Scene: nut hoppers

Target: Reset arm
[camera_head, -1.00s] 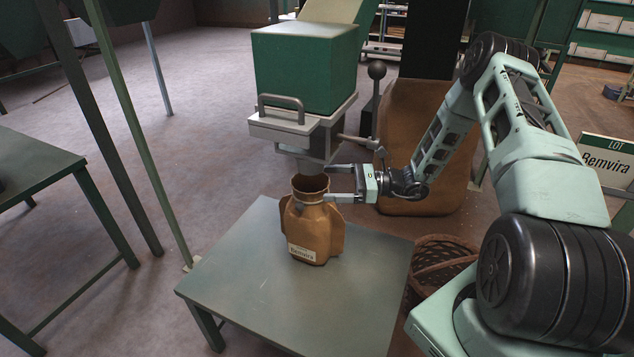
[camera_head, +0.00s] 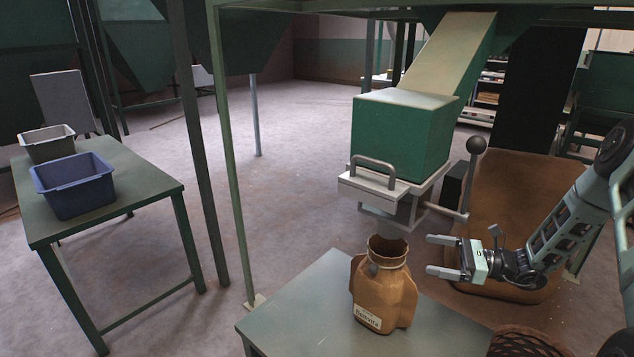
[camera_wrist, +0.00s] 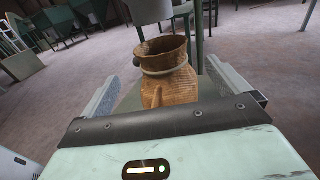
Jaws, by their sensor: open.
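My gripper (camera_head: 442,256) is open and empty in the head view, to the right of the brown paper sack and apart from it. The sack (camera_head: 384,299) stands upright and open-mouthed on the green table (camera_head: 292,317), with a label on its front. In the wrist view the sack (camera_wrist: 170,75) appears beyond my fingers, with a pale band around its neck. Above it hangs the green hopper box (camera_head: 402,135) with a grey handle and a ball-topped lever (camera_head: 469,175).
A side table (camera_head: 110,185) at left carries a blue bin (camera_head: 75,184) and a grey bin (camera_head: 47,143). A big brown sack (camera_head: 520,215) stands behind my gripper. A wicker basket (camera_head: 525,343) is low at right. Green posts (camera_head: 232,160) stand left of the hopper.

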